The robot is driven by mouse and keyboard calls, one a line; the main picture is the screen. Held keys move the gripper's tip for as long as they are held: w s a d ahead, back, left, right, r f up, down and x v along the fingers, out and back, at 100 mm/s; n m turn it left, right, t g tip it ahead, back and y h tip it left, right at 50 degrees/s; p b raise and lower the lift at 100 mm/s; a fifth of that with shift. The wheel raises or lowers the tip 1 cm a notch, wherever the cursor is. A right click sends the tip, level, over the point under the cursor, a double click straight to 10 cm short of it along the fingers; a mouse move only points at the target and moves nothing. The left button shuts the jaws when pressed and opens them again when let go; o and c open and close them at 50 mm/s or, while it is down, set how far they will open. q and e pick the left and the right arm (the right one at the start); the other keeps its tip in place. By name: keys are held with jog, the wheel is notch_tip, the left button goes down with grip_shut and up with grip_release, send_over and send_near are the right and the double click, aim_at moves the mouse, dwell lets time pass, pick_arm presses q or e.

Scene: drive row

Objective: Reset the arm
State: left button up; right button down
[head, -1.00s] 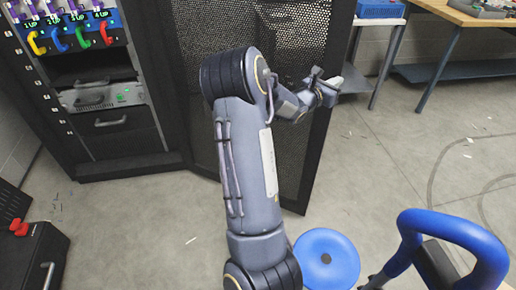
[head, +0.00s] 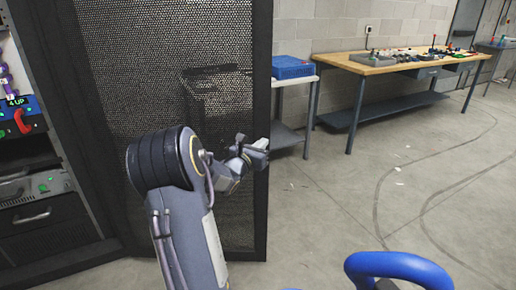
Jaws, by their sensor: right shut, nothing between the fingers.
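My right arm rises from the bottom of the head view and bends to the right at the elbow. My right gripper (head: 258,148) is at the end of the forearm, in front of the free edge of the black mesh rack door (head: 180,80). It is shut with nothing held. I cannot tell whether it touches the door. My left gripper is out of view.
The open rack (head: 35,215) with drive units and a red-handled drive (head: 22,122) stands at the left. A blue bin (head: 292,67) sits on a small table beside the door. A wooden workbench (head: 390,64) holds several parts. A blue padded ring (head: 398,266) shows at the bottom. The floor (head: 350,200) at right is open.

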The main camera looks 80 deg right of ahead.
jog(key=w+a+f+m+t+y+p, duration=0.15)
jog(key=w+a+m+y, duration=0.25)
jog(key=a, duration=0.5)
jog(key=w+a+f+m+t+y+p, duration=0.1)
jog(key=w+a+m+t+y+p, duration=0.25)
jog(key=a, duration=0.65)
jog(key=w+a+f+m+t+y+p, duration=0.1)
jog(key=w+a+f+m+y+p, duration=0.1)
jog(key=w+a+m+y, duration=0.5)
jog(key=a+r+t+y+p, duration=0.2)
jog(key=a+r+y, duration=0.1)
jog(key=a, duration=1.2)
jog(key=s+a+r+m+t+y+p, duration=0.1)
jog(key=a+r+t+y, duration=0.2)
jog(key=a, duration=1.3)
notch_tip(320, 180, up, 3)
jog(key=shift+p, duration=0.35)
jog(key=shift+a, duration=0.1)
